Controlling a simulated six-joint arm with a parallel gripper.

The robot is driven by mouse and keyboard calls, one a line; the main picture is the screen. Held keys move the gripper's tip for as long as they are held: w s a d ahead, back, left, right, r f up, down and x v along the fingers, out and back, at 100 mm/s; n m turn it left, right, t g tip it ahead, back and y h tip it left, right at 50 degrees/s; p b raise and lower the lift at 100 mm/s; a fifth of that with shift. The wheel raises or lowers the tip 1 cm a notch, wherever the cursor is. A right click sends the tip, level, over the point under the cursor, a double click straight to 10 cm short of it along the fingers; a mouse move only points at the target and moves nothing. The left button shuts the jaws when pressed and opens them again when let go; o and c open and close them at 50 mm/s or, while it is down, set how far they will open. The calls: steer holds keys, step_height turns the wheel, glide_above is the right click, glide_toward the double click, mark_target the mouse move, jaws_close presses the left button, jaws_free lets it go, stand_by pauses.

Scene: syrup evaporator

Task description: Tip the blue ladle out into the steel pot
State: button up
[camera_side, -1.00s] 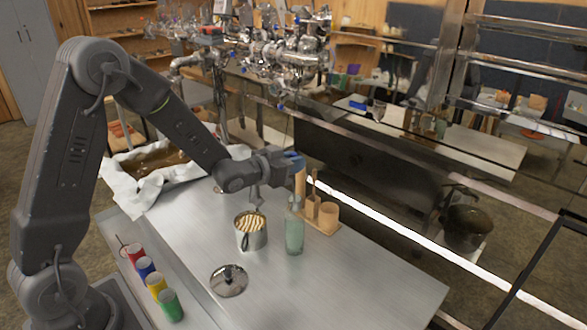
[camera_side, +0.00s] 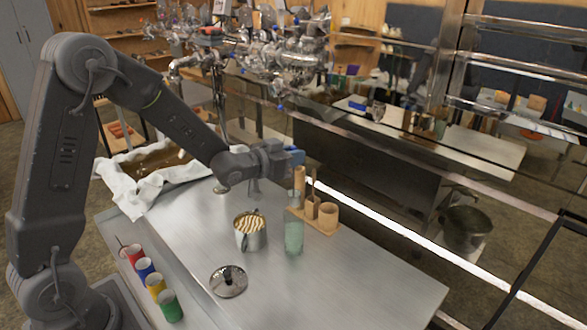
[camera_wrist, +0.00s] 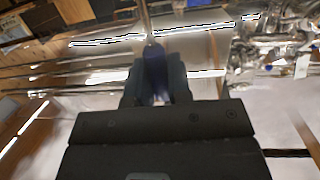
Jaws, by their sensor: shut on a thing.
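My gripper (camera_side: 292,158) is shut on the blue ladle. A short blue part of the ladle (camera_side: 299,156) shows at my fingertips in the side view. In the wrist view the blue grip (camera_wrist: 154,72) lies between my fingers, with a thin rod running up from it. The ladle's bowl cannot be made out clearly. The steel pot (camera_side: 251,241) stands upright on the steel table, with a pale, brown-striped surface in its mouth. My gripper is above the table, up and to the right of the pot in the side view, apart from it.
A greenish bottle (camera_side: 294,236) stands right of the pot, by a wooden rack (camera_side: 327,227) with wooden cups. A round steel lid (camera_side: 229,282) lies in front. Several coloured cups (camera_side: 146,269) line the left. A cloth-draped pan (camera_side: 140,186) is behind. The table's front right is clear.

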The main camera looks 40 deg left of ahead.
steer(key=shift+r, duration=2.6)
steer(key=shift+s+a+n+y, duration=2.3)
steer(key=shift+s+a+y, duration=0.75)
steer(key=shift+a, duration=1.35)
step_height(320, 180, down, 10)
steer(key=shift+w+f+g, duration=0.15)
steer(key=shift+w+g, duration=0.05)
steer(key=shift+g, duration=0.2)
steer(key=shift+a, duration=0.2)
steer(key=s+a+f+n+t+h, duration=0.2)
steer(key=s+a+f+n, duration=0.2)
steer(key=a+f+n, duration=0.9)
steer(key=shift+s+a+n, duration=0.15)
steer(key=shift+a+n, duration=0.7)
steer(key=shift+n, duration=0.05)
